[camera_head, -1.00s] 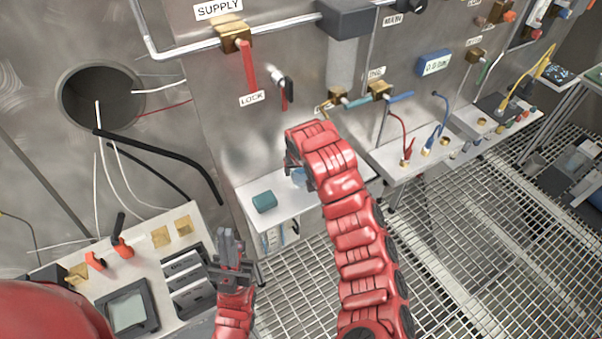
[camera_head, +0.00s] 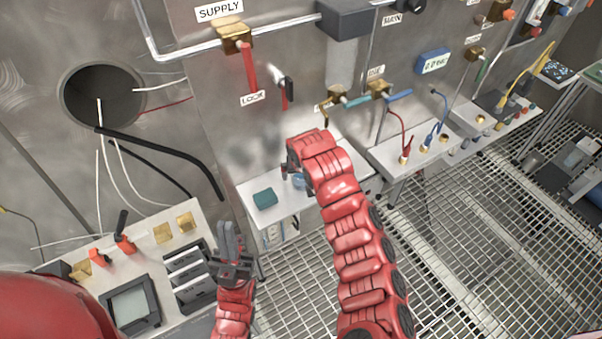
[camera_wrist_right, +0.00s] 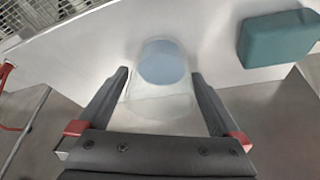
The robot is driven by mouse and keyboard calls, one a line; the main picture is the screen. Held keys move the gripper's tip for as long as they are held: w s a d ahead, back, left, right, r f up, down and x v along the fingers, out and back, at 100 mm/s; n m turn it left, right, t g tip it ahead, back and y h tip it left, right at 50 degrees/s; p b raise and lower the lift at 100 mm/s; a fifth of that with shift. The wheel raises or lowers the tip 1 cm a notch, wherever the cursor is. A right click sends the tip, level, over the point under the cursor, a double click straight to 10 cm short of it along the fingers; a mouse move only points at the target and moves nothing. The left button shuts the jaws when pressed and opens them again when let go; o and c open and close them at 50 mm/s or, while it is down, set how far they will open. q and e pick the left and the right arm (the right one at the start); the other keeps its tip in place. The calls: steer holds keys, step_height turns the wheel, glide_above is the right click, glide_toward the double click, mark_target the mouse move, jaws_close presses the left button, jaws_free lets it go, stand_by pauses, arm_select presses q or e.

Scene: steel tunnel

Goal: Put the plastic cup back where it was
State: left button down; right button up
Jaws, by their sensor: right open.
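The plastic cup (camera_wrist_right: 160,95) is clear with a pale blue area and stands on a white shelf (camera_wrist_right: 215,45) in the right wrist view. In the head view only a bluish bit of the cup (camera_head: 299,182) shows beside my right arm, which hides the rest. My right gripper (camera_wrist_right: 159,76) is open. Its two fingers lie on either side of the cup in that view, with a visible gap to each side. My left gripper (camera_head: 229,238) is over the grey control panel's right edge, its fingers together and empty, away from the cup.
A teal block (camera_head: 264,198) lies on the shelf left of the cup; it also shows in the right wrist view (camera_wrist_right: 278,38). A steel wall with valves and a red lever (camera_head: 249,68) rises behind. The control panel (camera_head: 75,255) stands at left. Grating floor (camera_head: 460,240) lies at right.

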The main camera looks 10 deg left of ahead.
mark_target(303, 190)
steer(key=shift+r, duration=0.3)
steer(key=shift+s+r+b, duration=0.15)
steer(key=shift+r+b, duration=0.2)
steer(key=shift+r, duration=0.05)
steer(key=b+v, duration=0.1)
steer(key=v, duration=0.8)
steer(key=shift+s+b, duration=0.15)
steer(key=shift+b, duration=0.15)
steer(key=shift+v, duration=0.85)
steer(key=shift+s+d, duration=0.1)
